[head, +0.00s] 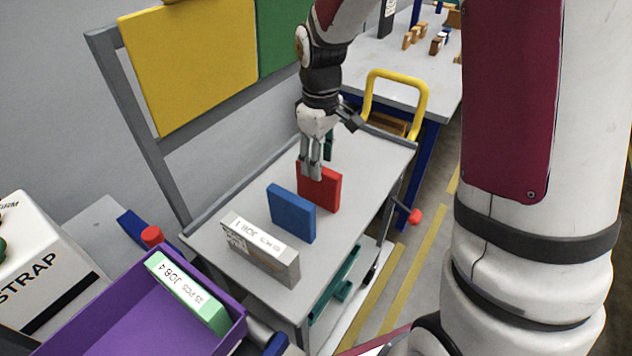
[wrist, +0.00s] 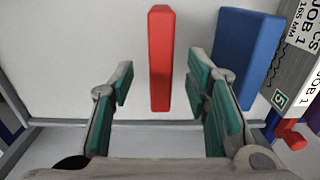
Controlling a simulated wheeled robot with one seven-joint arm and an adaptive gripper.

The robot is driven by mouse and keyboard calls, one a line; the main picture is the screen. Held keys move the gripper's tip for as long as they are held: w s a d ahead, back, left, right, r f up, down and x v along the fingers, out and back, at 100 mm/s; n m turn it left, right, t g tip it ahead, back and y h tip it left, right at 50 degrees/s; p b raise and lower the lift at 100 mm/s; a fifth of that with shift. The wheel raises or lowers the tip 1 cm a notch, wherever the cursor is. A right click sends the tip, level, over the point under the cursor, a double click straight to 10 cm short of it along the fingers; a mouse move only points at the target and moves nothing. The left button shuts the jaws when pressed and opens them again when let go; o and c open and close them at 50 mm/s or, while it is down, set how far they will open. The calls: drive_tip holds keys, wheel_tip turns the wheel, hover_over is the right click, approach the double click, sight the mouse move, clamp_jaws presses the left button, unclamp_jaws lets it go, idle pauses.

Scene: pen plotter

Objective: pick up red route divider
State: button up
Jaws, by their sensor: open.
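The red route divider (head: 320,189) is an upright red block on the grey cart top, behind the blue block in the head view. In the wrist view the red divider (wrist: 160,60) is seen from above, between the lines of my two fingers. My gripper (head: 312,168) is at the red divider's upper left edge in the head view. In the wrist view my gripper (wrist: 160,90) is open, with teal pads on either side of the divider and visible gaps on both sides. I cannot tell how far the fingertips are above or around it.
A blue block (head: 291,212) stands close beside the red one, near my right finger in the wrist view. A grey JOB 1 block (head: 262,252) stands nearer. A purple tray (head: 110,318) holds a green JOB 4 block (head: 187,290). The cart top (head: 215,222) has bare room at left.

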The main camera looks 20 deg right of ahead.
sight(318, 187)
wheel_tip(318, 187, down, 9)
drive_tip(key=shift+a, duration=0.1)
clamp_jaws()
idle(0.5)
